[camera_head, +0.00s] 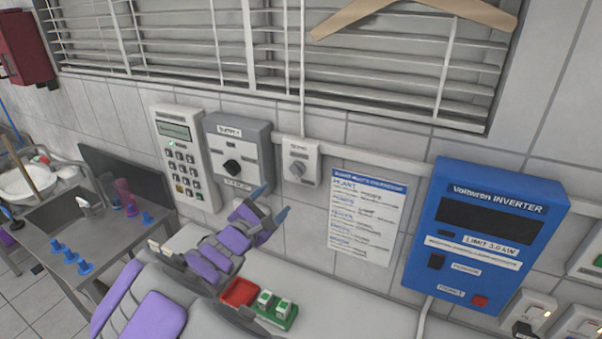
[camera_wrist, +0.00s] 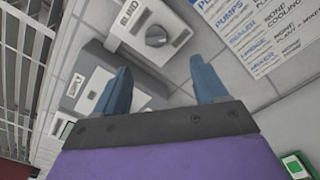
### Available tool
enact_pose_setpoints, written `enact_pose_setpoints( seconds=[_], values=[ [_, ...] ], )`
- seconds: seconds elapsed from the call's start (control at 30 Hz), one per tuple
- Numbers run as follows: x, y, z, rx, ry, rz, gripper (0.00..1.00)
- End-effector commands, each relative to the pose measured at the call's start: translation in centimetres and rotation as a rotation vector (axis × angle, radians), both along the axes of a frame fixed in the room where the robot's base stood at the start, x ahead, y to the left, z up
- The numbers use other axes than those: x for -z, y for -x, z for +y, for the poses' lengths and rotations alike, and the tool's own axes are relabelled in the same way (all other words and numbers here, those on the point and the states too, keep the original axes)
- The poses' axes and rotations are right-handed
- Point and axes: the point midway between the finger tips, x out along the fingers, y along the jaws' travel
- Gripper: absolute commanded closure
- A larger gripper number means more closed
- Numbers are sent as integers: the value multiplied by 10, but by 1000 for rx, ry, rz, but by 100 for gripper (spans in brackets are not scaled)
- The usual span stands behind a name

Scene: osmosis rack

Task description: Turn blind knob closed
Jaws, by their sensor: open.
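The blind knob (camera_head: 297,169) is a grey round dial on a small light box (camera_head: 312,153) on the tiled wall, just under the blinds. In the wrist view the knob (camera_wrist: 156,36) sits on the box with the label "BLIND", ahead of and between my fingertips. My gripper (camera_head: 270,203) has blue fingertips and stands below and left of the box in the head view. In the wrist view my gripper (camera_wrist: 160,78) is open and empty, with its fingers apart and not touching the knob.
A grey box (camera_head: 238,145) with a black knob and a keypad panel (camera_head: 186,158) are left of the blind box. A paper notice (camera_head: 366,216) and a blue inverter (camera_head: 486,240) are to the right. Window blinds (camera_head: 280,50) hang above. A metal sink (camera_head: 75,215) stands at left.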

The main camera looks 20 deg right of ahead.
Motion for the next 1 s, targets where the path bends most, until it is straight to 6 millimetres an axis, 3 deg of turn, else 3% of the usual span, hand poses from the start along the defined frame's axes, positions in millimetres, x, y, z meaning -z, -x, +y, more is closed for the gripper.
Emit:
enact_pose_setpoints(
  seconds=[0.17, 0.6, 0.8, 1.0],
  values=[
    [1, -18, -21, 3, 1, 1, 28],
    [3, -68, -104, 5, -14, 1, 28],
    [2, -86, -113, 0, -5, 0, 28],
    [1, -92, -117, 0, 1, -1, 28]
  ],
)
